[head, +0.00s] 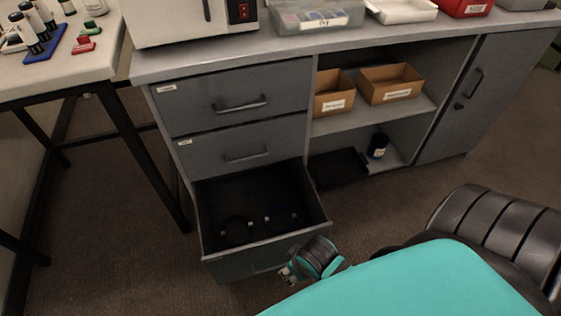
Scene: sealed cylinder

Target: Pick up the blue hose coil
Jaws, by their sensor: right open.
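The bottom drawer (211,222) of the grey cabinet is pulled open. Two dark ring-shaped coils lie inside it. The right one has a dark blue tint and looks like the blue hose coil (281,217). The left one is a black coil (237,230). Both show small light metallic ends. My right gripper (286,273) is open and empty at the drawer's front, near its right corner, apart from both coils. Its fingers are small and partly hidden by the wrist. My left gripper is not in view.
Two closed drawers (232,100) sit above the open one. An open shelf to the right holds two cardboard boxes (390,84), a dark tray (338,168) and a dark blue jar (377,146). A table with black legs (150,155) stands at the left. The floor in front is clear.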

